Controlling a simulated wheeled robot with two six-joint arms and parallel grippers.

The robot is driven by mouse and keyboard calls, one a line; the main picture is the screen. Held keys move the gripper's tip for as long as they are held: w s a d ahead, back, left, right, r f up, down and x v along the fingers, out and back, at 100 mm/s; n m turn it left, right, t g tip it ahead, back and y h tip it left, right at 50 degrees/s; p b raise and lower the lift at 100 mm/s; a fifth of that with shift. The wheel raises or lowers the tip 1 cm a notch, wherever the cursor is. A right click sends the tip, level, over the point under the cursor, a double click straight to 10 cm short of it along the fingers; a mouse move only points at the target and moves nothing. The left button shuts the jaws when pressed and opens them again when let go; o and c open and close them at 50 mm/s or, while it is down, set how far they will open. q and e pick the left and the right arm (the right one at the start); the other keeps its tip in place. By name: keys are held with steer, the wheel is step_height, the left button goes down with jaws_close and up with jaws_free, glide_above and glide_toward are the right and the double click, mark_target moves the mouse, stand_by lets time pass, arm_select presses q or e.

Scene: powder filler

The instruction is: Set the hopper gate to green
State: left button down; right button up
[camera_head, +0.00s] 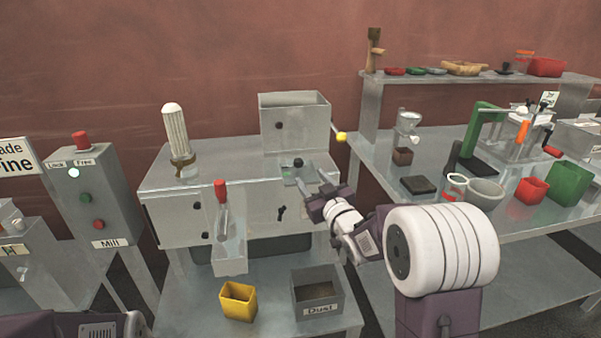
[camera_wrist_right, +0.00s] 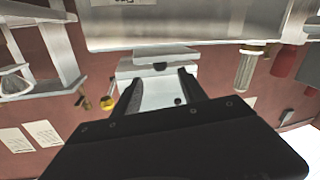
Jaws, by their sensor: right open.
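The grey powder filler (camera_head: 180,212) stands in the middle of the head view, with a square metal hopper (camera_head: 294,120) on top. Below the hopper, on the filler's top, is a small black gate knob (camera_head: 298,162). A small green patch (camera_head: 289,171) shows beside it; I cannot tell the gate's exact setting. My right gripper (camera_head: 322,190) is open, just in front and to the right of the knob, apparently apart from it. In the right wrist view the open fingers (camera_wrist_right: 160,84) spread with nothing clearly held between them. My left gripper is out of view.
A red-handled lever (camera_head: 221,195) is at the filler's front. A yellow bin (camera_head: 238,301) and a grey "Dust" bin (camera_head: 317,290) stand below. A yellow-tipped handle (camera_head: 341,137) sticks out beside the hopper. The Mill control box (camera_head: 92,200) is at left; a cluttered bench is at right.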

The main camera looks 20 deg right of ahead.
mark_target(301, 166)
steer(key=w, duration=0.5)
steer(key=w+a+p, duration=0.1)
steer(key=w, duration=0.2)
steer(key=shift+w, duration=0.3)
jaws_close()
stand_by(0.9)
